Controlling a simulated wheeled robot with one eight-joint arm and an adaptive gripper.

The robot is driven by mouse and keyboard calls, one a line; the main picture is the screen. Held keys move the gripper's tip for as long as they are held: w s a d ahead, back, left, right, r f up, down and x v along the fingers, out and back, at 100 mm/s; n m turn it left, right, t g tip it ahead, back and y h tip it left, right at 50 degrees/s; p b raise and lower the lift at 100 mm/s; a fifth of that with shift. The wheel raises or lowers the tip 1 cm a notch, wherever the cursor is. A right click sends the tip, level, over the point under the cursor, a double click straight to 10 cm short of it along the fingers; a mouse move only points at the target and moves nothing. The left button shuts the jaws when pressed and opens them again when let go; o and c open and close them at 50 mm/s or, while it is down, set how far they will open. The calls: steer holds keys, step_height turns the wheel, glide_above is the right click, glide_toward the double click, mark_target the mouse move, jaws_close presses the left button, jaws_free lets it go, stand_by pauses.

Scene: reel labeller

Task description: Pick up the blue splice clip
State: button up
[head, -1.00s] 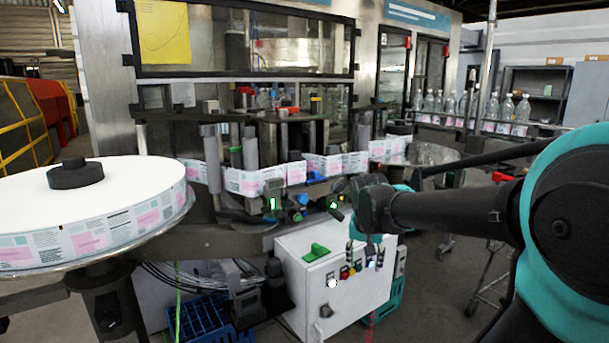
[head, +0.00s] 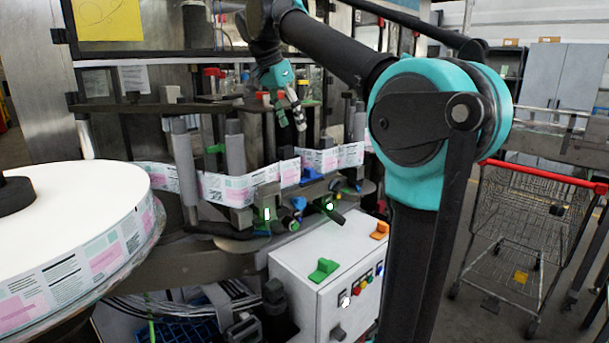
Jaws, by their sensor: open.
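A small blue piece (head: 310,175), which looks like the blue splice clip, sits on the labeller beside the printed label web (head: 322,160); its exact shape is too small to tell. My gripper (head: 290,116) hangs above the web, up and to the left of the blue piece in the picture. It is open, with its fingers pointing down, and is apart from the clip. Nothing shows between the fingers. A second blue part (head: 299,203), rounder, is lower on the machine's front.
A white control box (head: 300,292) bears a green clip (head: 323,269) and an orange clip (head: 380,230). A large label reel (head: 75,215) fills the left. Grey posts (head: 185,165) rise beside the web. A cart with a red handle (head: 530,215) stands at right.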

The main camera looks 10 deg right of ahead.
glide_above(310, 168)
steer(key=s+a, duration=0.2)
steer(key=a, duration=0.1)
steer(key=f, duration=1)
steer(key=shift+d+f, duration=0.15)
steer(key=shift+d, duration=0.1)
steer(key=x, duration=0.4)
steer(key=shift+w+d, duration=0.3)
steer(key=shift+w, duration=0.15)
steer(key=shift+w+d+f, duration=0.1)
steer(key=shift+f, duration=0.4)
jaws_close()
steer(key=shift+r, duration=0.15)
